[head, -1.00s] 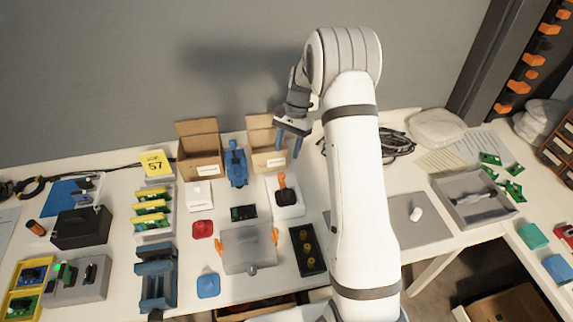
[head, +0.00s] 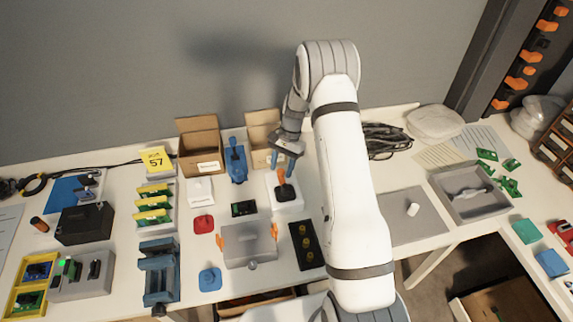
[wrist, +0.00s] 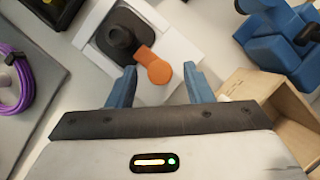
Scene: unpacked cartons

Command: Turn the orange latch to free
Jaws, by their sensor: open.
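The orange latch (head: 281,175) is a short lever with a rounded end, attached to a black round knob (head: 286,192) on a white block (head: 297,206). In the wrist view the latch (wrist: 158,72) points from the black knob (wrist: 118,38) toward my gripper. My gripper (wrist: 160,68) is open, with its two blue fingers on either side of the latch's rounded end and a gap on both sides. In the head view my gripper (head: 282,163) is just above and behind the latch. I cannot tell how far its fingertips are above the block.
An open cardboard box (head: 262,128) stands right behind the block, with a blue clamp-like fixture (head: 236,163) to its left. A grey box with orange side clips (head: 250,246) and a black tray (head: 306,246) lie in front. A purple cable coil (wrist: 16,80) is at the wrist view's left.

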